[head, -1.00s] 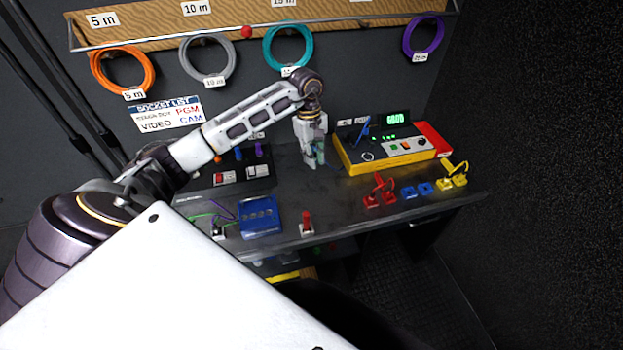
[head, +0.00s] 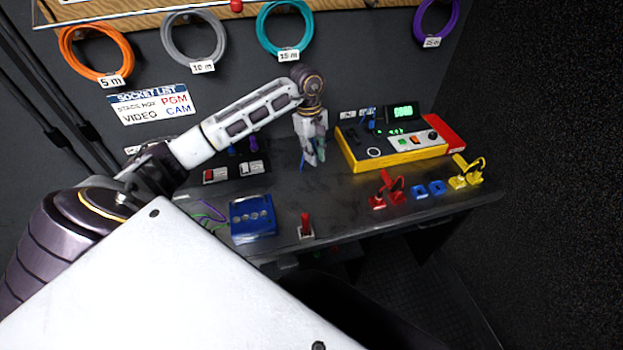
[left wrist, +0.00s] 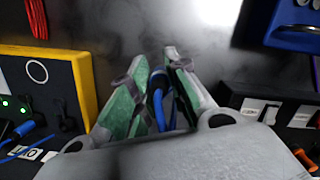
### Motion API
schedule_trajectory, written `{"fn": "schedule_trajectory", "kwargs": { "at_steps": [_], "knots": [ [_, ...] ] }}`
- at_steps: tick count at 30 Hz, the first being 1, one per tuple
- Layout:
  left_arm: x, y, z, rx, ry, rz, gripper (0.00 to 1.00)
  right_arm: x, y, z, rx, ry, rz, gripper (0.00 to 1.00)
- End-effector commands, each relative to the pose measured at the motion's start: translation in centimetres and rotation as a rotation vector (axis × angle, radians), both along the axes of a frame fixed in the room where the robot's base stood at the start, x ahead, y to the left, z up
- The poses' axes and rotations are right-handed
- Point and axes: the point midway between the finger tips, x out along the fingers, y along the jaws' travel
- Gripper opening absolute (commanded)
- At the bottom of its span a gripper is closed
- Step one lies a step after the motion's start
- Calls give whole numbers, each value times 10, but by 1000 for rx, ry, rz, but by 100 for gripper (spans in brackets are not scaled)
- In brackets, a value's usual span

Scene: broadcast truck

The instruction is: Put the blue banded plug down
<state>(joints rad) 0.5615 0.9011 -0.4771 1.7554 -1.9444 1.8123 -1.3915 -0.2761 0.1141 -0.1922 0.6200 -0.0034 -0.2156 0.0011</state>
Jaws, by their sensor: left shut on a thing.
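My left gripper (head: 314,160) hangs fingers-down just over the dark bench top, left of the yellow tester box. In the left wrist view its green-padded fingers (left wrist: 158,82) are shut on a blue piece (left wrist: 157,108), apparently the blue banded plug with its cord, lying between the pads. The bands cannot be made out. In the head view a small bit of blue shows beside the fingertips. I cannot tell whether the plug touches the bench. My right gripper is not in view.
The yellow tester box (head: 355,155) stands close on the right. A blue box (head: 253,218) and a red plug (head: 306,226) are nearer the front edge. Red, blue and yellow plugs (head: 466,172) stand at right. The bench (head: 320,195) is clear around the gripper.

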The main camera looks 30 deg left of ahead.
Motion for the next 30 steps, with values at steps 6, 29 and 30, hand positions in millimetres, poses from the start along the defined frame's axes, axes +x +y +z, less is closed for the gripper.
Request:
{"fn": "schedule_trajectory", "kwargs": {
  "at_steps": [6,29,30],
  "knots": [
    [0,0,1,0,0,0,0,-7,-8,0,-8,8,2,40],
    [0,-1,-60,-2,1,0,0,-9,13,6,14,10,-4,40],
    [0,0,-61,-1,-1,0,0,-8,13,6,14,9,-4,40]
  ]
}}
